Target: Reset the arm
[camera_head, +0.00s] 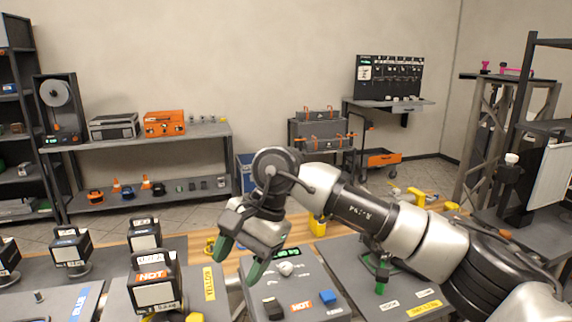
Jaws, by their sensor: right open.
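My right arm (380,215) comes in from the right and reaches across the table. Its right gripper (238,266) hangs down near the middle of the picture, with two green-tipped fingers spread apart and nothing between them. My left arm and gripper do not show.
Dark block-shaped devices, one marked NOT (153,285), stand at the left. A green post (381,280) stands under the arm. Shelves (150,140) line the back wall.

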